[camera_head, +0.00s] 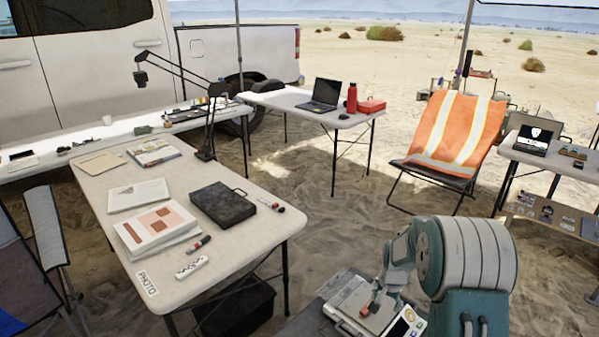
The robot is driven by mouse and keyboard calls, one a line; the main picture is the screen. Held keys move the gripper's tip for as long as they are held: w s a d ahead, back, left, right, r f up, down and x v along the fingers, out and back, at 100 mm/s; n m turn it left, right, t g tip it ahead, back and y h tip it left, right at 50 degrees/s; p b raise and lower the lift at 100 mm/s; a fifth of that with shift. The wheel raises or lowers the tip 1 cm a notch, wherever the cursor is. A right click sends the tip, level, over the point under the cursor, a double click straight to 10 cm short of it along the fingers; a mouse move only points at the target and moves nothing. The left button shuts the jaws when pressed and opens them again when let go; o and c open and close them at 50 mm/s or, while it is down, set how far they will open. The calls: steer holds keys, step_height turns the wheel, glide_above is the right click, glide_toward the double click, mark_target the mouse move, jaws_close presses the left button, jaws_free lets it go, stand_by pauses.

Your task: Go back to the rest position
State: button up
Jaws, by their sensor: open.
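My arm, teal and pale grey, rises at the bottom right. My gripper (383,290) hangs low at its left side, small and partly hidden by my own arm links. It is open, just above a pale flat device (350,300) with a small display at its right end. A small orange-red piece (372,301) with a dark end (365,311) lies on this device, close below the fingertips. I cannot tell whether the fingers touch it.
A long table (240,235) at left holds papers (155,228), a black case (223,204) and markers. A back table (290,98) carries a laptop (325,95) and red bottle (351,98). An orange chair (455,130) and another table (515,155) stand right. Open sand lies between.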

steer(key=s+a+r+n+t, duration=0.1)
steer(key=s+a+r, duration=0.1)
steer(key=s+r, duration=0.35)
steer(key=s+a+r+n, duration=0.1)
steer(key=s+a+r, duration=0.15)
steer(key=r, duration=0.65)
steer(key=s+a+r+n+t, duration=0.1)
steer(key=s+r+n, duration=0.1)
steer(key=s+r, duration=0.35)
steer(key=s+a+r+n+t, duration=0.1)
steer(key=s+r, duration=0.3)
steer(key=s, duration=0.5)
steer(key=s+a+r+n+t, duration=0.1)
steer(key=s+a+r+n, duration=0.1)
steer(key=s, duration=0.6)
steer(key=shift+v, duration=0.95)
steer(key=shift+w+a, duration=0.1)
steer(key=shift+w, duration=0.05)
